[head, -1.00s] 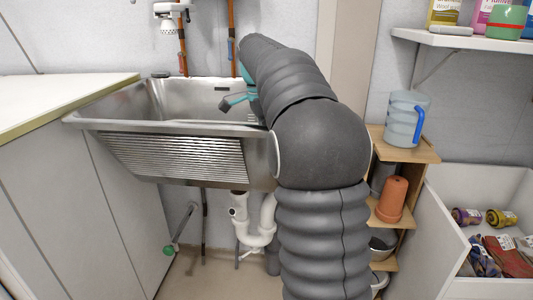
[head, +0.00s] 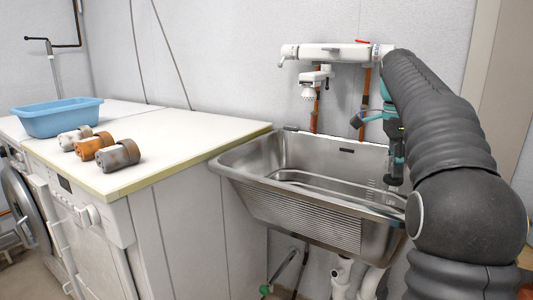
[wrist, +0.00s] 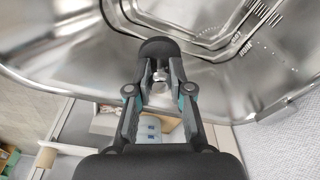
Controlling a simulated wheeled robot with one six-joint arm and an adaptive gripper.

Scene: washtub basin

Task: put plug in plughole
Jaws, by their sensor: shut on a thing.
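My gripper (head: 394,164) hangs fingers-down over the right part of the steel washtub basin (head: 265,162). In the wrist view my gripper (wrist: 161,64) is shut on a dark, rounded thing (wrist: 168,46), which looks like the plug. A small bright metal part shows between the fingers, just behind the dark thing. The steel basin (wrist: 65,40) curves around it in that view, with ridged lines in its surface. I cannot make out the plughole in either current view.
A white tap (head: 308,94) and wall fitting (head: 335,52) stand behind the basin. To the left is a white worktop (head: 190,150) with a blue tub (head: 58,117) and several brown-and-grey rolls (head: 97,147). The basin's left part is clear.

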